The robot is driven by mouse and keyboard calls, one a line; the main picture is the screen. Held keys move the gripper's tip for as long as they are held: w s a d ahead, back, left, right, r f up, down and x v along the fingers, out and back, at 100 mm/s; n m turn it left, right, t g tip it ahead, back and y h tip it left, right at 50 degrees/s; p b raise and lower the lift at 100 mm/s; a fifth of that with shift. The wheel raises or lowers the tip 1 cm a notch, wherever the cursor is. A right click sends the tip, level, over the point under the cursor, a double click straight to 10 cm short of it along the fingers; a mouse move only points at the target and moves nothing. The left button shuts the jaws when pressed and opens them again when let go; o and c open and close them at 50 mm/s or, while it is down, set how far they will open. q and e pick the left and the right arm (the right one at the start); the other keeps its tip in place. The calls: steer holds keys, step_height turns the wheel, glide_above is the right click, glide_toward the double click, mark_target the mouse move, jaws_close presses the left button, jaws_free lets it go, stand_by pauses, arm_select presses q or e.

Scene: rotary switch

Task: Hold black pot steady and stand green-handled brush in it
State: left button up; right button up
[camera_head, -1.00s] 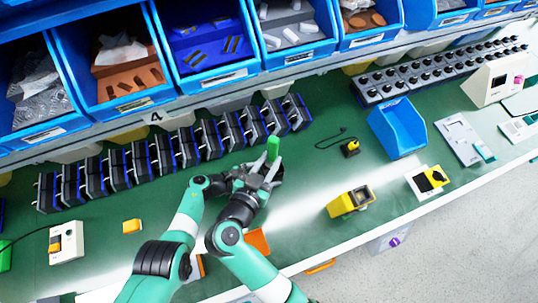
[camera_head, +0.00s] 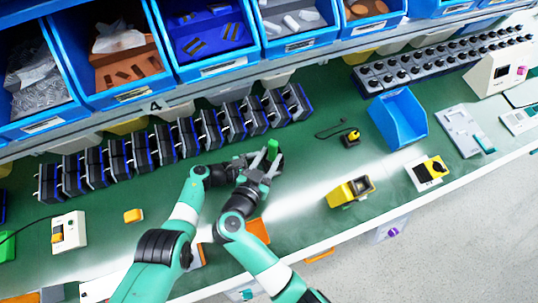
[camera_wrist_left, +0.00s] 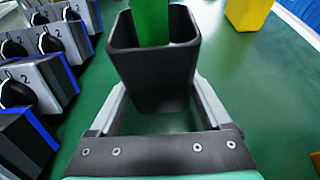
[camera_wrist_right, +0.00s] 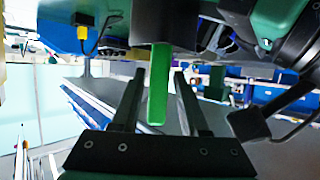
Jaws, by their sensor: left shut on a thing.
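The black pot (camera_wrist_left: 155,65) stands between my left gripper's fingers (camera_wrist_left: 155,112), which are shut on its sides. The green brush handle (camera_wrist_left: 152,20) rises upright out of the pot's open top in the left wrist view. It also shows as a short green upright in the head view (camera_head: 273,149). In the right wrist view, the green handle (camera_wrist_right: 158,85) lies between my right gripper's fingers (camera_wrist_right: 160,100), with a gap on both sides, so that gripper is open around it. The brush's lower end is hidden inside the pot. Both grippers crowd together around the pot.
A row of grey-and-blue switch units (camera_head: 170,142) runs close behind the grippers. A yellow-and-black box (camera_head: 351,191) and an empty blue bin (camera_head: 398,122) are to the right. An orange piece (camera_head: 257,230) lies near the front edge.

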steer(key=shift+o, duration=1.4)
steer(key=shift+s, duration=0.1)
steer(key=v, duration=0.7)
steer(key=shift+s, duration=0.15)
steer(key=shift+a, duration=0.15)
arm_select(q)
steer(key=o, duration=1.2)
steer(key=shift+a, duration=0.1)
